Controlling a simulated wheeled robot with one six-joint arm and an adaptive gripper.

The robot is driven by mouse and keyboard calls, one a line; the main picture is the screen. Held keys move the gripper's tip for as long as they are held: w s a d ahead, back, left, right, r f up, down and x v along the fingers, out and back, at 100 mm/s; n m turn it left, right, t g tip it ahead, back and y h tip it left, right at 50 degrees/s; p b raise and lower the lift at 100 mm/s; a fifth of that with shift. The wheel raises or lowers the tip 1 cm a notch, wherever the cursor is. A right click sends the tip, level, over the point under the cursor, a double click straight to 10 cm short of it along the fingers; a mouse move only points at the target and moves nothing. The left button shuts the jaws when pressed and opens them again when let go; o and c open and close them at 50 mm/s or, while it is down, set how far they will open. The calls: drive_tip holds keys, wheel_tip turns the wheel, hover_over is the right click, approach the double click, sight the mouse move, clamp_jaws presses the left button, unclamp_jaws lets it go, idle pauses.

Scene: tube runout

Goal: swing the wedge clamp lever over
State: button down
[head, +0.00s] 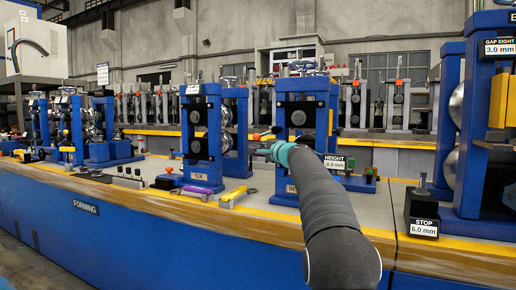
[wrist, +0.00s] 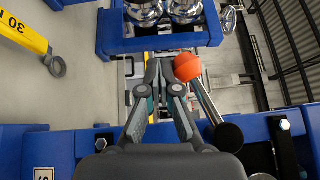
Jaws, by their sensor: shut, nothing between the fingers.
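In the wrist view, a lever with an orange ball knob (wrist: 188,66) runs on a shiny metal rod (wrist: 207,101) down to a black round end (wrist: 229,136). My gripper (wrist: 160,68) is shut and empty, its fingertips just left of the knob. I cannot tell whether they touch the knob. In the head view my gripper (head: 262,149) is small and partly hidden behind my wrist, in front of the blue stand (head: 286,185) whose label starts "SE".
Blue stand SIX (head: 201,135) is to the left, with a purple-handled tool (head: 203,188) and a yellow tool (head: 235,193) before it. A height readout (head: 335,163) is right of my arm. A black stop block (head: 422,208) stands farther right. Rollers (wrist: 165,10) sit beyond my fingertips.

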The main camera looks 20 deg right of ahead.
drive_tip(key=shift+a+r, duration=0.15)
drive_tip(key=shift+a, duration=0.05)
idle(0.8)
idle(0.6)
